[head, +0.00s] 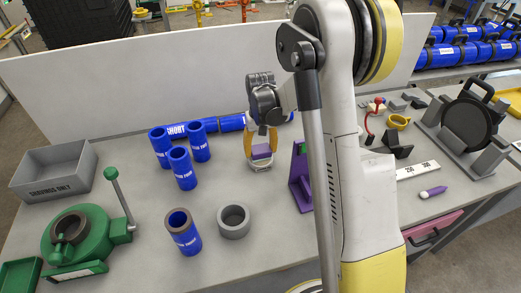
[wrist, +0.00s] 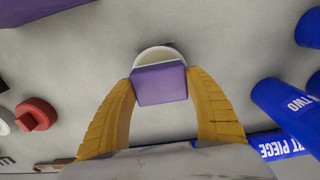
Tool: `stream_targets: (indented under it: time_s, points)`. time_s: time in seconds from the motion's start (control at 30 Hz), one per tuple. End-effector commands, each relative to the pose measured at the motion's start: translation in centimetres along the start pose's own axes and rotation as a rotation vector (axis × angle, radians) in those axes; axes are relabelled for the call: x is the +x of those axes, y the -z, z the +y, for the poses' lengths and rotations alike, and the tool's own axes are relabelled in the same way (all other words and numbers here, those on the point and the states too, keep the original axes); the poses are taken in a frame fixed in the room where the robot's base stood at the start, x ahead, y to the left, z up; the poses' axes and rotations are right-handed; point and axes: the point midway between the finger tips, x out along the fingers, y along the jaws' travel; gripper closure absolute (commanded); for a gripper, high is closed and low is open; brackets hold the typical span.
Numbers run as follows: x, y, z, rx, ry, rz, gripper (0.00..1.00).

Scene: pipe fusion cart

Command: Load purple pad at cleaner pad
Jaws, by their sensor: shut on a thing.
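My gripper (head: 259,152) has yellow fingers and is shut on the purple pad (head: 262,151), over the middle of the bench. In the wrist view, the fingers of my gripper (wrist: 160,88) press on both sides of the square purple pad (wrist: 160,84). A pale round thing (wrist: 157,54) shows just beyond the pad's edge; I cannot tell whether the pad touches it. No cleaner pad is clearly identifiable. A purple upright bracket (head: 301,186) stands to the right of my gripper in the head view, partly hidden by my arm.
Several blue pipe pieces (head: 181,168) stand left of my gripper, with a lying blue pipe (head: 231,123) behind. A grey cup (head: 233,221), a green clamp tool (head: 85,238) and a grey bin (head: 55,172) are nearer or farther left. A purple marker (head: 433,192) lies right.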

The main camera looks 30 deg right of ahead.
Motion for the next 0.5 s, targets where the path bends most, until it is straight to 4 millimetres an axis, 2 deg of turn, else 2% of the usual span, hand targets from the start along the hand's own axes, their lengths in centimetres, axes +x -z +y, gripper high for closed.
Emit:
stream_targets:
  time_s: [0.27,0.5]
  points:
    - [-0.1,-0.1,0.0,0.0,0.0,-0.001,0.63]
    - [-1.8,-0.1,0.0,0.0,0.0,-0.001,0.63]
